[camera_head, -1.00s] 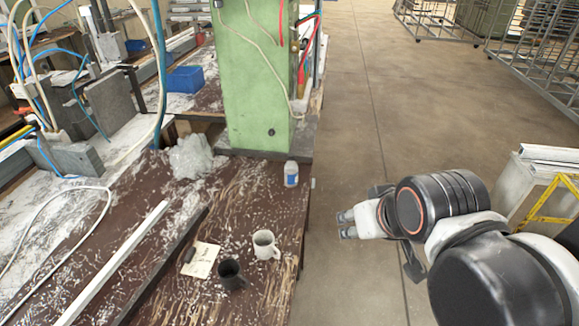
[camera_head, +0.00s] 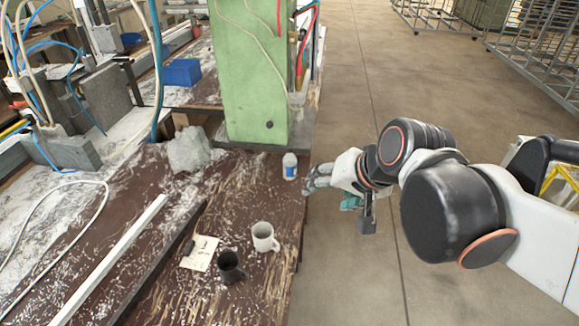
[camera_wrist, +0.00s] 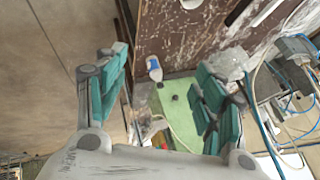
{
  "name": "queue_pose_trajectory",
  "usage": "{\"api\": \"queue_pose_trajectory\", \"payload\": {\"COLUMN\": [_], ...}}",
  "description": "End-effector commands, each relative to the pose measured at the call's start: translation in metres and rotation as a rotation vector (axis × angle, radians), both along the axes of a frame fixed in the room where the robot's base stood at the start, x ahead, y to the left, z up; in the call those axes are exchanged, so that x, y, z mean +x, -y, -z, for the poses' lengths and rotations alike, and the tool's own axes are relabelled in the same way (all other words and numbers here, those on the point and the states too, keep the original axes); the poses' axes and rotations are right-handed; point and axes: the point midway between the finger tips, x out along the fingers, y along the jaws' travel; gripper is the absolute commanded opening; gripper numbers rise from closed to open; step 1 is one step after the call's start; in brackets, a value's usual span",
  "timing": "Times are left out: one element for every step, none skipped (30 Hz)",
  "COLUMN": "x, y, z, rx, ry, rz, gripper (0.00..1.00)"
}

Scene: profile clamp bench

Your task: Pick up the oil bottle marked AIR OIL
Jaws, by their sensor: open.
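A small white bottle (camera_head: 290,167) with a blue label stands upright on the brown bench near its right edge, in front of the green column. Its lettering is too small to read. My gripper (camera_head: 318,180) is just right of the bottle, past the bench edge, and apart from it. In the wrist view my gripper (camera_wrist: 160,95) is open with teal finger pads spread wide. The bottle (camera_wrist: 154,69) shows in the gap between the fingers, farther off, and nothing is held.
The green column (camera_head: 250,75) rises behind the bottle. A white mug (camera_head: 264,238), a dark mug (camera_head: 230,267) and a paper note (camera_head: 201,253) lie nearer on the bench (camera_head: 180,215). Crumpled clear plastic (camera_head: 189,150) is to the left. Floor right of the bench is open.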

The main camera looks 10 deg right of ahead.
Motion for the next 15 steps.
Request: {"api": "queue_pose_trajectory", "payload": {"x": [0.015,0.022,0.032,0.04,0.047,0.058,0.065,0.073,0.083,0.091,0.099,0.11,0.117,0.125,0.136], "y": [-0.004,-0.006,-0.01,-0.012,-0.015,-0.018,-0.02,-0.022,-0.024,-0.024,-0.024,-0.024,-0.024,-0.023,-0.022], "z": [0.001,0.002,0.003,0.004,0.005,0.006,0.007,0.009,0.011,0.015,0.018,0.022,0.026,0.029,0.033], "rx": [0.066,0.109,0.167,0.21,0.253,0.311,0.354,0.397,0.454,0.49,0.526,0.575,0.614,0.652,0.701], "ry": [-0.012,-0.021,-0.035,-0.046,-0.055,-0.069,-0.081,-0.092,-0.109,-0.118,-0.128,-0.141,-0.152,-0.162,-0.176], "rz": [0.042,0.069,0.104,0.129,0.155,0.189,0.215,0.239,0.271,0.294,0.316,0.346,0.367,0.388,0.416], "gripper": [0.63,0.63,0.63,0.63,0.63,0.63,0.63,0.63,0.63,0.63,0.63,0.63,0.63,0.63,0.63]}}
